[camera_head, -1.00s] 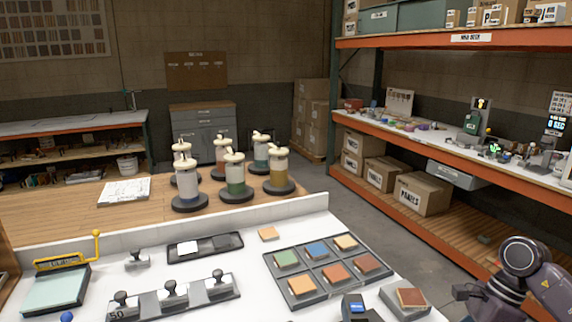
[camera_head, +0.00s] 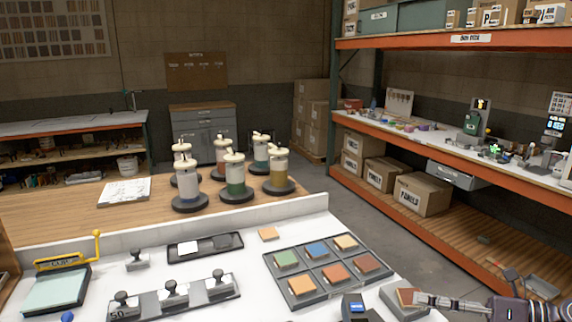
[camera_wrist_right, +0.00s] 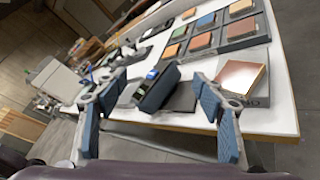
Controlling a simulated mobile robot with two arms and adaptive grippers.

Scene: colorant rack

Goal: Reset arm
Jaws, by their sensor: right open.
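My right gripper (camera_head: 420,300) is at the lower right of the head view, reaching in from the right edge beside the white table's right end. In the right wrist view its two blue-padded fingers (camera_wrist_right: 158,90) are spread apart with nothing held between them. In the head view the fingertips overlap a reddish-brown tile (camera_head: 405,295) on a grey stand; I cannot tell from that view how close they are. In the wrist view the tile (camera_wrist_right: 240,75) lies beyond the right finger, apart from it. My left gripper is not in view.
A tray of colored tiles (camera_head: 325,267), a dark handheld device (camera_head: 354,306) and a row of stampers (camera_head: 172,298) are on the white table. Several pump bottles (camera_head: 235,178) stand on the wooden counter behind. An orange-edged shelf (camera_head: 470,165) is at right, with open floor (camera_head: 400,235) between.

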